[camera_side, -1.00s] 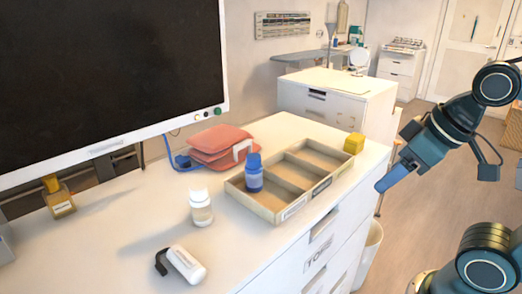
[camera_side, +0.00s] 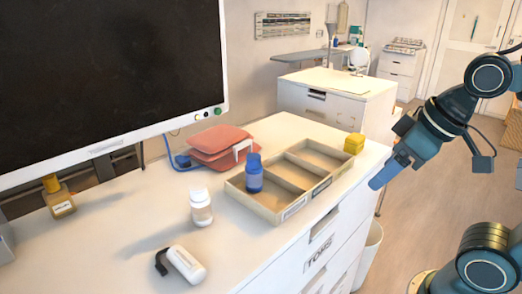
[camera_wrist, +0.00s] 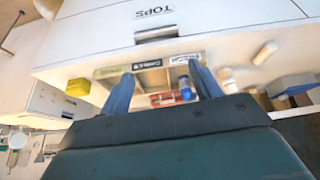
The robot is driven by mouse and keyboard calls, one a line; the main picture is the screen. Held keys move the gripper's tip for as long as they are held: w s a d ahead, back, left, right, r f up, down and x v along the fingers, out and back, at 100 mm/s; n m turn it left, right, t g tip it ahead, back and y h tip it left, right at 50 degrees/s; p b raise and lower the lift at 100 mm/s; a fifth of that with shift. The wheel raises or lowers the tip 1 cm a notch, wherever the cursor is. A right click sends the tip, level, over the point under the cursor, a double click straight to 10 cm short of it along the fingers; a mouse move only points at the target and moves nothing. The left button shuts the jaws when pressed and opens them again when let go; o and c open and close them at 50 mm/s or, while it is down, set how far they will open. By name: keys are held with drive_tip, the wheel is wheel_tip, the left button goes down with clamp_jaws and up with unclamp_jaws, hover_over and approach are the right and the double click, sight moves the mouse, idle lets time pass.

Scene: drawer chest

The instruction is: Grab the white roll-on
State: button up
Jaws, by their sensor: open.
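A white cylinder with a black end (camera_side: 186,265) lies on its side near the front left of the white chest top; it looks like the white roll-on. It also shows in the wrist view (camera_wrist: 265,53). A white bottle with a pale label (camera_side: 201,208) stands upright behind it and shows in the wrist view (camera_wrist: 228,80). My gripper (camera_side: 377,182) is open and empty, right of the chest and far from both. In the wrist view its blue fingers (camera_wrist: 161,75) are spread, with the chest and tray beyond them.
A wooden compartment tray (camera_side: 277,215) holds a blue bottle (camera_side: 254,174) in its left part. A yellow block (camera_side: 354,143) sits at the chest's right edge. Red folded cloths (camera_side: 218,142) lie behind the tray. A monitor (camera_side: 110,75) overhangs the left back. The front left top is mostly clear.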

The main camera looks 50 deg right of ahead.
drive_tip(key=w+a+r+n+g+y, duration=0.1)
drive_tip(key=w+a+r+n+y, duration=0.15)
drive_tip(key=w+a+n, duration=0.35)
drive_tip(key=n+g+y, duration=0.1)
drive_tip(key=n+g, duration=0.3)
drive_tip(key=n, duration=0.5)
approach(202, 183)
drive_tip(key=s+d, duration=0.2)
drive_tip(key=s, duration=0.3)
drive_tip(key=w+a+f+n, duration=0.1)
drive_tip(key=f, duration=0.1)
drive_tip(key=w+a+f+n+g, duration=0.1)
drive_tip(key=w+f+n, duration=0.1)
drive_tip(key=w+a+f+n, duration=0.1)
drive_tip(key=w+f, duration=0.1)
drive_tip(key=shift+w+a+f+n+y, duration=0.2)
drive_tip(key=shift+a+n+y, duration=0.1)
drive_tip(key=shift+a+y, duration=0.1)
drive_tip(key=shift+w+a+f+g, duration=0.15)
drive_tip(key=shift+w+f+g, duration=0.05)
drive_tip(key=shift+f+g, duration=0.1)
drive_tip(key=shift+a+f, duration=0.1)
drive_tip(key=shift+f, duration=0.05)
drive_tip(key=shift+x, duration=1.05)
